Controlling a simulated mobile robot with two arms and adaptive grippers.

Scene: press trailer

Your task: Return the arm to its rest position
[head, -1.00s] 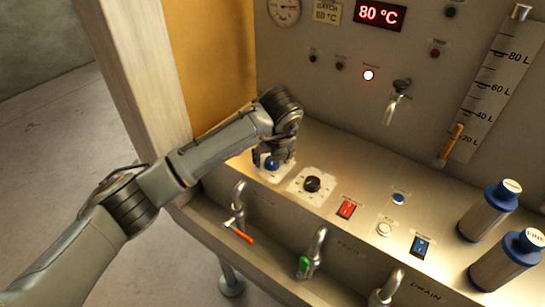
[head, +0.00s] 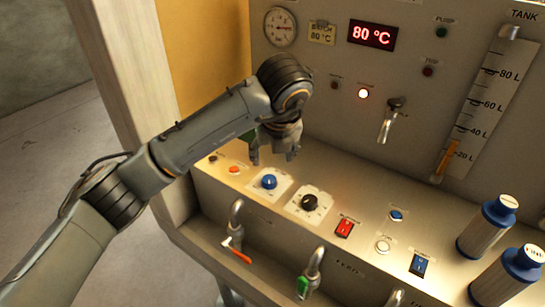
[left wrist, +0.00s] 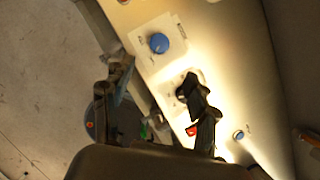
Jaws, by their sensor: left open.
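My left arm comes in from the left in the head view, and its gripper (head: 273,155) hangs above the console ledge, pointing down. It is open and empty. The blue knob (head: 269,182) on its white plate stands below the fingertips, apart from them. In the left wrist view the two fingers (left wrist: 158,100) are spread apart, and the blue knob (left wrist: 159,43) shows ahead of them. The black knob (head: 309,202) sits to the right of the blue knob. My right gripper does not show.
The console ledge (head: 325,180) carries a red rocker switch (head: 344,228), a blue switch (head: 418,264) and two blue-capped cylinders (head: 487,227). Taps, one with an orange-red handle (head: 237,252), stand along the front. A tap (head: 389,122) juts from the back panel. A pale post (head: 127,70) stands left.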

